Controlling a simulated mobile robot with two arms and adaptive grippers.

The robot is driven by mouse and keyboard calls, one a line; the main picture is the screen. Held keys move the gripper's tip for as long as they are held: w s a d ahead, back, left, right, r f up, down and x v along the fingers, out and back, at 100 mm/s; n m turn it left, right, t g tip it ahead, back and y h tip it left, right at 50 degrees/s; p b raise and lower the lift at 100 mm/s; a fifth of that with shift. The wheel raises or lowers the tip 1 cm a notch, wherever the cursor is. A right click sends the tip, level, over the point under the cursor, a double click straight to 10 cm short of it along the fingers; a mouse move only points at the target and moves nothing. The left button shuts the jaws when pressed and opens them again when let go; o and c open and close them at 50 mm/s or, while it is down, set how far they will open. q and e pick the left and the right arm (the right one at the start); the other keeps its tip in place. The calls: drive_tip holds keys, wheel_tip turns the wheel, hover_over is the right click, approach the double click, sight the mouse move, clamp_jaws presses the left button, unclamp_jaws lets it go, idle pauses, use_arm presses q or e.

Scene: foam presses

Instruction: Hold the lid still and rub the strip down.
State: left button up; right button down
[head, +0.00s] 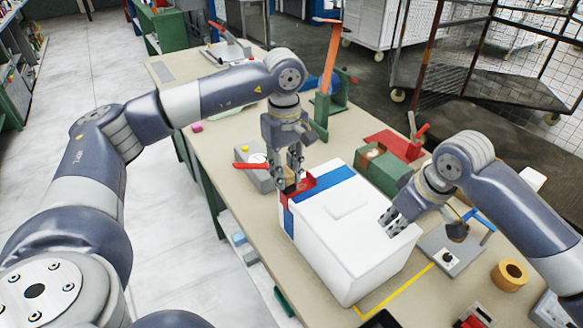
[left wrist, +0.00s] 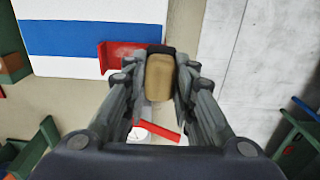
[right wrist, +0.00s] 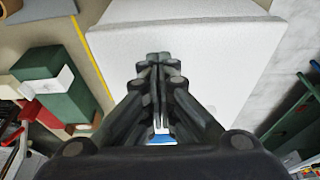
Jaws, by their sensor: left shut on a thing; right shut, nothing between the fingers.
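A white foam box with a white lid (head: 325,225) stands on the bench; the lid also shows in the left wrist view (left wrist: 60,14) and the right wrist view (right wrist: 205,60). A blue strip (head: 325,186) (left wrist: 75,38) crosses the lid near its far end. A red piece (left wrist: 115,55) sits at the lid's edge. My left gripper (head: 291,178) is shut on a tan block (left wrist: 160,78) with a dark end, beside the red piece and the strip's end. My right gripper (head: 387,221) is shut and empty at the lid's right side; I cannot tell whether it touches.
A green block (head: 380,168) and a red-handled press (head: 408,143) stand right of the box. A blue-handled tool on a grey base (head: 453,252) and a tape roll (head: 510,275) lie to the right. A grey press with a red handle (head: 256,172) is left. Yellow tape (head: 395,292) marks the bench.

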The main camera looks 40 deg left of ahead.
use_arm(q)
drive_tip(key=shift+f, duration=0.8)
use_arm(e)
drive_tip(key=shift+f, duration=0.2)
use_arm(q)
drive_tip(key=shift+w+d, duration=0.1)
drive_tip(key=shift+w+d+r, duration=0.1)
drive_tip(key=shift+w+d, duration=0.15)
drive_tip(key=shift+w, duration=0.4)
drive_tip(key=shift+w+d, duration=0.35)
drive_tip(key=shift+w, duration=0.5)
use_arm(e)
drive_tip(key=shift+s, duration=0.1)
use_arm(q)
drive_tip(key=shift+w+d, duration=0.25)
drive_tip(key=shift+w, duration=0.3)
drive_tip(key=shift+r, duration=0.7)
